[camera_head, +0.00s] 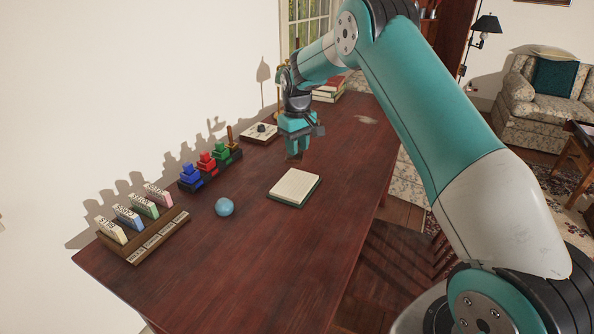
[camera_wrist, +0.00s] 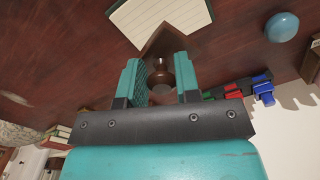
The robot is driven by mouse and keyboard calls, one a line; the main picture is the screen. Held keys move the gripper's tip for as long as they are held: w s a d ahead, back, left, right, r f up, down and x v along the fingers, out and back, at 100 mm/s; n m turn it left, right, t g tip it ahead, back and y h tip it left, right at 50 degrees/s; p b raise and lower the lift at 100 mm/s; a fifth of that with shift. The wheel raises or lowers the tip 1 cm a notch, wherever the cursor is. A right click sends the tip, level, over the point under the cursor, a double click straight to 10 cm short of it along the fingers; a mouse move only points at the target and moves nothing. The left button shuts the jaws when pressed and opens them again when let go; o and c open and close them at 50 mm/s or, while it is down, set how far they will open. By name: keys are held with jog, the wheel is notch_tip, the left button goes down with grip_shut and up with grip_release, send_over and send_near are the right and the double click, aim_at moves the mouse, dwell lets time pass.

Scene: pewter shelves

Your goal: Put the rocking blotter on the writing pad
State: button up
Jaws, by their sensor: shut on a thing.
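The writing pad (camera_head: 294,187), cream with faint lines and a dark green edge, lies flat on the desk. It also shows at the top of the wrist view (camera_wrist: 158,16). My gripper (camera_head: 298,151) is above the desk, just behind the pad in the head view, pointing down. Its fingers (camera_wrist: 157,68) are shut on the rocking blotter, a small brown wooden thing with a knob (camera_wrist: 160,43). In the head view only a little of the blotter (camera_head: 295,157) shows below the fingertips. Whether it touches the desk is hard to tell.
A wooden rack of coloured cards (camera_head: 146,240) and a row of coloured stepped blocks (camera_head: 208,170) stand along the wall. A pale square base with a dark knob (camera_head: 260,133) and books (camera_head: 328,90) are farther back. The front desk is clear.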

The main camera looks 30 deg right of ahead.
notch_tip(320, 180, down, 8)
jog(key=shift+f, duration=0.2)
dwell(0.3)
jog(key=o, duration=1)
jog(key=shift+f, duration=0.15)
jog(key=shift+c, duration=0.2)
notch_tip(320, 180, up, 12)
jog(key=shift+s+a+r+b, duration=0.1)
jog(key=shift+r+b, duration=0.1)
jog(key=shift+b, duration=0.1)
jog(key=s+a+r+n+y, duration=0.1)
jog(key=s+a+r+n, duration=0.1)
jog(key=s+a+r, duration=0.65)
jog(key=s+a+r+n+y, duration=0.25)
jog(key=s+a, duration=0.75)
jog(key=s, duration=0.5)
jog(key=s+a, duration=0.3)
jog(key=s, duration=1.3)
jog(key=shift+s+f+y, duration=0.15)
jog(key=shift+f+y, duration=0.05)
jog(key=shift+y, duration=0.15)
